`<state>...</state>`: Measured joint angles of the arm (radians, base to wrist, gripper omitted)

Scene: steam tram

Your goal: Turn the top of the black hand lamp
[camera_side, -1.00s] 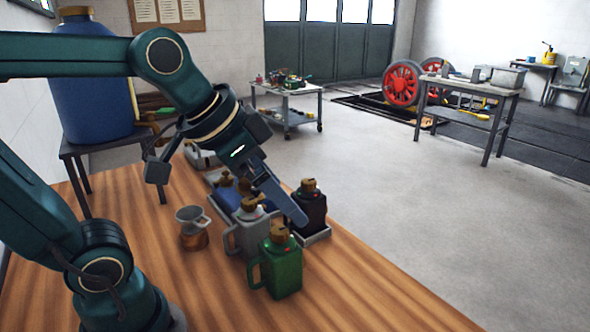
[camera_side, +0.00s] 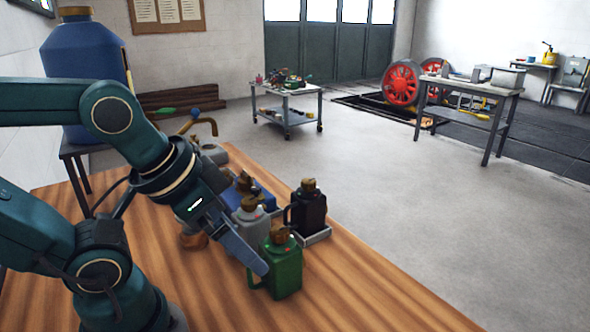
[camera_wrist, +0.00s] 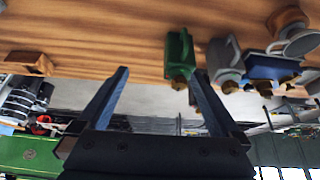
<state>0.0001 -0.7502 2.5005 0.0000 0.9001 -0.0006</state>
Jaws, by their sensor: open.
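The black hand lamp (camera_side: 308,212) stands upright in a light tray (camera_side: 322,238) on the wooden table, with a brass-coloured top (camera_side: 308,185). I cannot make it out in the wrist view. My gripper (camera_side: 257,262) is open and empty, left of and nearer than the black lamp and apart from it. Its visible finger overlaps the left side of the green lamp (camera_side: 289,272) in the side view; contact cannot be told. In the wrist view the green lamp (camera_wrist: 180,57) shows beyond my open gripper (camera_wrist: 160,75), towards the right finger.
A grey lamp (camera_side: 250,218) and a blue lamp (camera_side: 262,196) stand close behind the green one. A copper-coloured vessel (camera_side: 194,240) is partly hidden by my arm. The table's front right (camera_side: 370,300) is clear. A large blue container (camera_side: 88,70) stands on a stool at the left.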

